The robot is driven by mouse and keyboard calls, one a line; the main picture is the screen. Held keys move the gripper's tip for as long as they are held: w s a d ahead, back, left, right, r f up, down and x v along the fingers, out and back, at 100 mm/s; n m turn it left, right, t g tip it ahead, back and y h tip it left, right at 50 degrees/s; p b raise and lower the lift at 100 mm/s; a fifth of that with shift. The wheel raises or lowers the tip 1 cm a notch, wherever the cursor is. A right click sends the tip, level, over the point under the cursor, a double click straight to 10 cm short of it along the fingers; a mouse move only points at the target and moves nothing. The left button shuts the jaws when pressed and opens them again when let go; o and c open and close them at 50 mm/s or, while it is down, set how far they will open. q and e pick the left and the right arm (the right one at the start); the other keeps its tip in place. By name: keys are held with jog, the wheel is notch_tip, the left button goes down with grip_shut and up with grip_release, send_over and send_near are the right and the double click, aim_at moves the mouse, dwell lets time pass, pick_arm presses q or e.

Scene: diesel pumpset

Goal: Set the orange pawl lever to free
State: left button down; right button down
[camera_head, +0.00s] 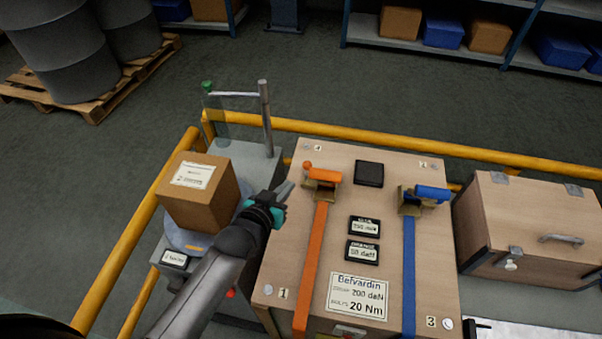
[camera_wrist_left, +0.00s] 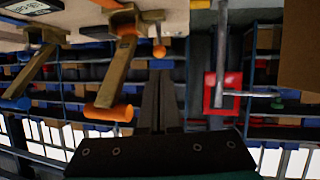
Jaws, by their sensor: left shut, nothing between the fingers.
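The orange ratchet (camera_head: 322,184) sits on top of the wooden crate, with an orange strap (camera_head: 312,255) running from it toward me. It has a thick orange handle (camera_head: 325,174) and, at its left end, a small orange knob (camera_head: 307,165), seemingly the pawl lever. The left wrist view shows the handle (camera_wrist_left: 108,112) and the round knob (camera_wrist_left: 159,51) on a short stem. My left gripper (camera_head: 289,188) is shut and empty, left of the ratchet and apart from it. In the left wrist view its fingertips (camera_wrist_left: 160,76) point toward the knob, with a small gap. My right gripper is not in view.
A blue ratchet (camera_head: 425,195) with a blue strap stands right on the same crate (camera_head: 340,152). Yellow rails (camera_head: 400,145) run behind. A second wooden case (camera_head: 530,225) is at right.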

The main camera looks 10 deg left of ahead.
aim_at(305, 165)
pick_arm(q)
jog(key=b+x, duration=0.3)
jog(key=x, duration=0.6)
jog(key=shift+w+r, duration=0.1)
jog(key=shift+w, duration=0.15)
jog(key=shift+w+r, duration=0.1)
jog(key=shift+w, duration=0.05)
jog(key=shift+w+r, duration=0.1)
jog(key=shift+w, duration=2)
jog(key=shift+f, duration=0.2)
